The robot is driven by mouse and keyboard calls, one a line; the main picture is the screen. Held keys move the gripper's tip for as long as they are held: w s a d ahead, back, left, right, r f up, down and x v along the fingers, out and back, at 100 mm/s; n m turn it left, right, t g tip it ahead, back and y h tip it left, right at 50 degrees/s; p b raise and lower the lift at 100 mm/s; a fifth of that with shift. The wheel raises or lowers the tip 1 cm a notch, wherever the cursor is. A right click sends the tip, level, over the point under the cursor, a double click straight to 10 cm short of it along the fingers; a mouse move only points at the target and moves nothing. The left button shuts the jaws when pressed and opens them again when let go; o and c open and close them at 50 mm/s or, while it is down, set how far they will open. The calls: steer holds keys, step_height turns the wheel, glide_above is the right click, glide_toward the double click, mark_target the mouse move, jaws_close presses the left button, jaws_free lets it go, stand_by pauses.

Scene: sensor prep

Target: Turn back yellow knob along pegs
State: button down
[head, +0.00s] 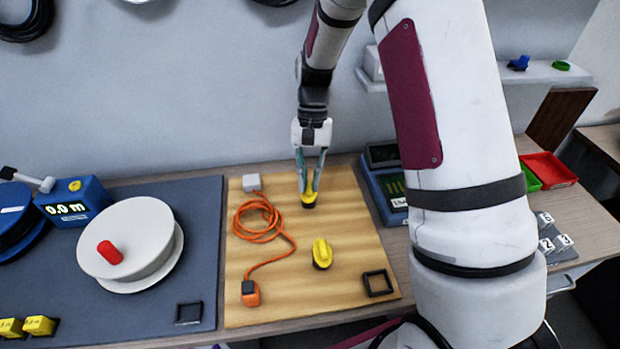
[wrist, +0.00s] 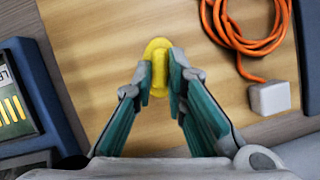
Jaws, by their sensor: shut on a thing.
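Two yellow knobs stand on the light wooden board (head: 350,215). My gripper (head: 309,190) points down at the far yellow knob (head: 309,201), near the back of the board. In the wrist view my gripper (wrist: 159,85) has its two teal fingers closed on the raised bar of that yellow knob (wrist: 157,48), one finger on each side. The near yellow knob (head: 322,253) stands free at the middle of the board, with its ridge pointing roughly front to back. Pegs are not clearly visible.
An orange cable (head: 262,222) with a white plug (head: 252,182) lies left of the held knob. A scale-like blue device (head: 386,190) stands to the right. A black square frame (head: 377,283) lies at the board's front right. A white reel (head: 140,240) sits on the grey mat at left.

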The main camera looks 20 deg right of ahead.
steer(key=shift+s+a+f+n+g+h, duration=0.15)
steer(key=shift+n+h, duration=0.1)
steer(key=shift+n, duration=0.55)
steer(key=shift+a+f+n+g+h, duration=0.15)
steer(key=shift+n+h, duration=0.1)
steer(key=shift+n, duration=0.55)
steer(key=shift+r, duration=0.1)
steer(key=c, duration=1.6)
jaws_free()
steer(key=shift+d, duration=0.1)
steer(key=shift+r, duration=0.1)
steer(key=shift+w+r, duration=0.2)
steer(key=shift+w, duration=0.05)
steer(key=v, duration=0.7)
